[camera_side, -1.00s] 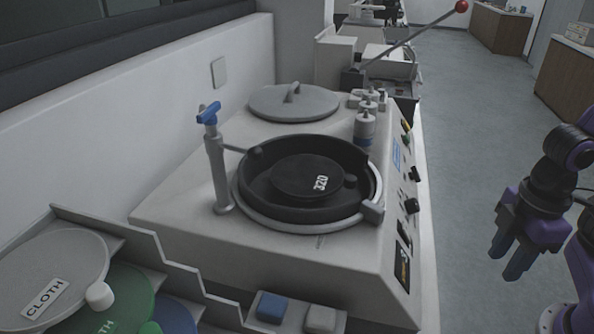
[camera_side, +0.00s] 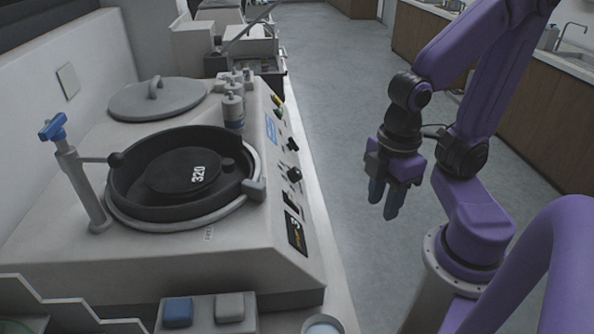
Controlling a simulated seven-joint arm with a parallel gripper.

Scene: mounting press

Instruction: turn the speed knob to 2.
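A grey grinding machine (camera_side: 180,255) carries a black disc marked 320 (camera_side: 182,178) in a round bowl. Its right-hand sloping panel has black knobs, one nearer (camera_side: 294,174) and one farther (camera_side: 293,144). Their labels and pointer settings are too small to read, so I cannot tell which is the speed knob. A dark display (camera_side: 297,231) sits at the panel's near end. My gripper (camera_side: 383,209) hangs to the right of the panel, over the floor, with its two blue fingers pointing down. The fingers are apart with nothing between them, and they touch no knob.
A post with a blue handle (camera_side: 53,127) stands left of the bowl. A grey lid (camera_side: 157,98) lies behind it. Blue (camera_side: 178,312) and grey (camera_side: 229,307) blocks sit in front. Clear space lies between the panel and my gripper.

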